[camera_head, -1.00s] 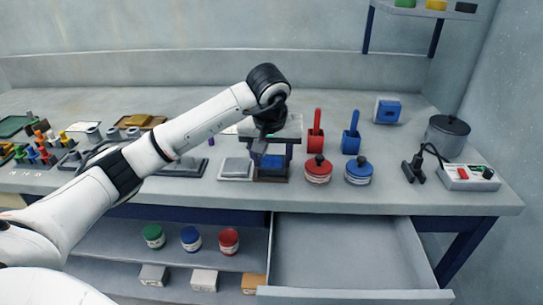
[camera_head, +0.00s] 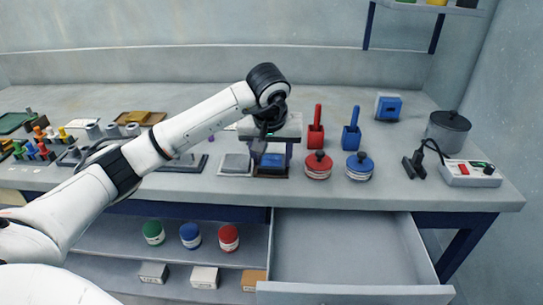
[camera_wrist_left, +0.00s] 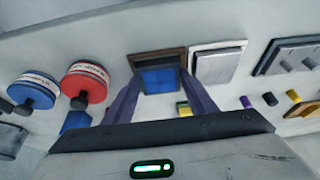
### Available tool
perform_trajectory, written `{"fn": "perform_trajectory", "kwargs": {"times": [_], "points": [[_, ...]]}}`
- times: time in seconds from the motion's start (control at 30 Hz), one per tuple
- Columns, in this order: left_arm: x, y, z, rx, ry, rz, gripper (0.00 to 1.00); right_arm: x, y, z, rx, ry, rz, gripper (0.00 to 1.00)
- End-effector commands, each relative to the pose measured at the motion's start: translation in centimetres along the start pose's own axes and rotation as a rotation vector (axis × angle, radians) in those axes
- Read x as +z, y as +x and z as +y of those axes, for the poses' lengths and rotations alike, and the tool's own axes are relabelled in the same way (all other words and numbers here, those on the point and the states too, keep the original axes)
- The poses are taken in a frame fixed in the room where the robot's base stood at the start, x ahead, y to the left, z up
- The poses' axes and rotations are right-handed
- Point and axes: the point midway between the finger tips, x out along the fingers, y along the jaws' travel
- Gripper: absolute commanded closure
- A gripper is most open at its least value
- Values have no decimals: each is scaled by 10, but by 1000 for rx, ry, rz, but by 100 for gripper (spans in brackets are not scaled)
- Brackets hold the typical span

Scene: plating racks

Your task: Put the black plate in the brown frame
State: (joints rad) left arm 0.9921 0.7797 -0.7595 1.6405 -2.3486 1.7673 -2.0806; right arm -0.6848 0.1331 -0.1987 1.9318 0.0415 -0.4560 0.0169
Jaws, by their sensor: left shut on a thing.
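My left gripper (camera_wrist_left: 161,92) points down over the brown frame (camera_wrist_left: 144,56), its two purple fingers on either side of a dark-edged plate with a blue face (camera_wrist_left: 160,80). It is shut on this plate, the only one I see there that could be the black plate. The plate lies over the brown frame's opening, with brown rim showing around it. I cannot tell whether it is seated or just above. In the head view the blue face (camera_head: 272,160) shows below the gripper (camera_head: 271,150). My right gripper is not in view.
A white-rimmed frame with a grey plate (camera_head: 236,163) stands close left of the brown frame. Red (camera_head: 318,166) and blue (camera_head: 359,167) lidded jars stand to its right, with red and blue holders behind. An open drawer (camera_head: 350,250) sticks out below the bench.

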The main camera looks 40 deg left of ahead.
Motion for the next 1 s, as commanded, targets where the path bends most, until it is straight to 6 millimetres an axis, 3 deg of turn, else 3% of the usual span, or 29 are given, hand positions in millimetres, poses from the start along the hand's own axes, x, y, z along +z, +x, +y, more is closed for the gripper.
{"fn": "perform_trajectory", "kwargs": {"times": [0.8,0.83,0.93,1.0], "points": [[9,15,0,-3,-1,-13,95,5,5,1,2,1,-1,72],[9,15,0,-3,-1,-13,45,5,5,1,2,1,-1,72],[9,16,0,-5,-1,-14,29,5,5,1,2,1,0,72],[9,16,-1,-7,0,-14,27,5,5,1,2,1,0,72]]}}
